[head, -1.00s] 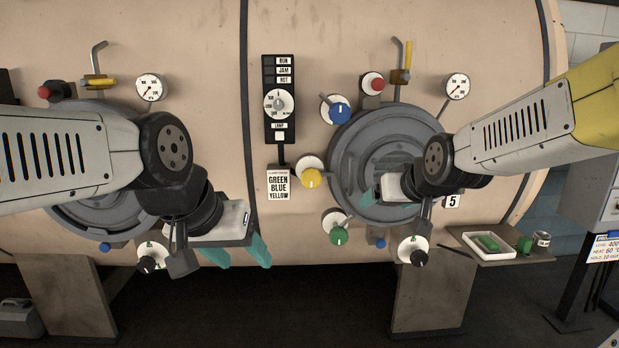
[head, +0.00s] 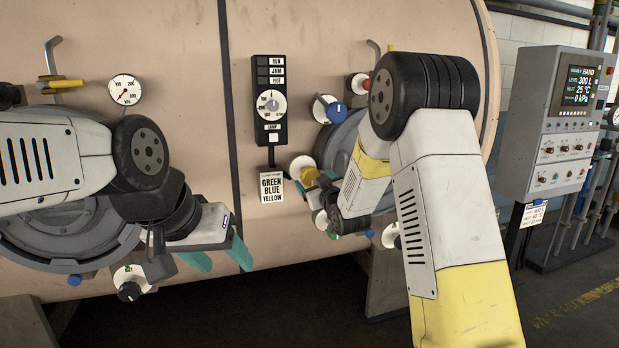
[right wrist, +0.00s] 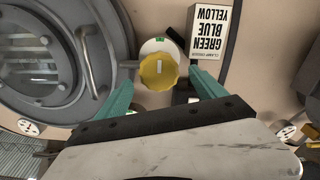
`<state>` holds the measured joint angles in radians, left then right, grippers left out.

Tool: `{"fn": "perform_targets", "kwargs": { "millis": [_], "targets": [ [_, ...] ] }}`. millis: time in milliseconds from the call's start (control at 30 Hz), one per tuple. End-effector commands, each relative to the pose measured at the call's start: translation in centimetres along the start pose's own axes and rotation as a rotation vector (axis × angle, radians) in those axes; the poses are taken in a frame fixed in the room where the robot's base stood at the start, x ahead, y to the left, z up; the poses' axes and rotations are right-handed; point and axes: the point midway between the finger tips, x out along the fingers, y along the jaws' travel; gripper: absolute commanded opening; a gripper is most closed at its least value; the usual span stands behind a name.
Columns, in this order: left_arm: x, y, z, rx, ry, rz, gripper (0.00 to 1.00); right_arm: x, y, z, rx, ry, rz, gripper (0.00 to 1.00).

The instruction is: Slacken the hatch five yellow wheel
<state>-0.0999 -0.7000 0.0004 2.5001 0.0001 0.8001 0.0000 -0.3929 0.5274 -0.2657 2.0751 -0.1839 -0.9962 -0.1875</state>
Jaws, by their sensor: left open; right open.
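The yellow wheel (head: 308,176) sits on a white round base at the left edge of hatch five, beside the clamp-order sign. In the right wrist view the yellow wheel (right wrist: 158,72) lies between and just beyond the teal fingertips of my right gripper (right wrist: 160,82), which is open, with a gap to either side. Hatch five's grey door (right wrist: 60,62) fills the left of the wrist view. My left gripper (head: 220,258) is open and empty, below and left of the sign.
The sign (head: 271,187) reads green, blue, yellow. A blue wheel (head: 333,112) is above the yellow one, and a green wheel (head: 331,232) is below, partly covered. A control panel (head: 562,110) stands at the right. A door handle (right wrist: 88,58) is near the right gripper's finger.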

Motion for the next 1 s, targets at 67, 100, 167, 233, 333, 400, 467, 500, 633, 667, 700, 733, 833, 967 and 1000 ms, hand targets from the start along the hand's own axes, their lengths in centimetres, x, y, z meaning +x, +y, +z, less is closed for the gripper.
{"fn": "perform_targets", "kwargs": {
  "millis": [67, 100, 167, 233, 333, 400, 467, 500, 633, 667, 700, 733, 833, 967, 1000],
  "targets": [
    [0.0, 0.0, 0.0, 0.0, 0.0, 0.0, 0.57, 1.4, 0.0, 0.0, -0.001, 0.001, 0.0, 0.8],
    [0.0, 0.0, 0.0, 0.0, 0.0, 0.0, 0.57, 2.1, 0.0, 0.1, -0.001, 0.0, 0.0, 0.8],
    [0.0, 0.0, 0.0, 0.0, 0.0, 0.0, 0.57, 2.9, 0.0, 0.1, -0.001, 0.0, 0.0, 0.8],
    [0.0, 0.0, 0.0, 0.0, 0.0, 0.0, 0.57, 3.7, 0.0, 0.1, 0.0, -0.001, 0.0, 0.8],
    [0.0, 0.0, 0.0, 0.0, 0.0, 0.0, 0.57, 4.4, 0.0, 0.1, 0.001, -0.001, 0.0, 0.8],
    [0.0, 0.0, 0.0, 0.0, 0.0, 0.0, 0.57, 4.7, 0.0, 0.0, 0.001, -0.001, 0.001, 0.8],
    [0.0, 0.0, 0.0, 0.0, 0.0, 0.0, 0.57, 4.7, 0.0, 0.0, 0.001, -0.001, 0.001, 0.8],
    [0.0, 0.0, 0.0, 0.0, 0.0, 0.0, 0.57, 4.7, 0.0, 0.0, 0.001, -0.001, 0.001, 0.8],
    [0.0, 0.0, 0.0, 0.0, 0.0, 0.0, 0.57, 4.7, 0.0, 0.0, 0.001, -0.001, 0.0, 0.8],
    [0.0, 0.0, 0.0, 0.0, 0.0, 0.0, 0.57, 4.7, 0.0, 0.0, 0.001, -0.001, 0.0, 0.76],
    [0.0, 0.0, 0.0, 0.0, 0.0, 0.0, 0.57, 4.7, 0.0, 0.0, 0.001, -0.001, 0.0, 0.68],
    [0.0, 0.0, 0.0, 0.0, 0.0, 0.0, 0.57, 4.7, 0.0, 0.0, 0.001, -0.001, 0.0, 0.62],
    [0.0, 0.0, 0.0, 0.0, 0.0, 0.0, 0.57, 4.7, 0.0, 0.0, 0.001, -0.002, 0.0, 0.42],
    [0.0, 0.0, 0.0, 0.0, 0.0, 0.0, 0.57, 4.7, 0.0, 0.0, 0.001, -0.002, 0.0, 0.17],
    [0.0, 0.0, 0.0, 0.0, 0.0, 0.0, 0.57, 4.7, 0.0, 0.0, 0.001, -0.002, 0.0, 0.17]
  ]
}}
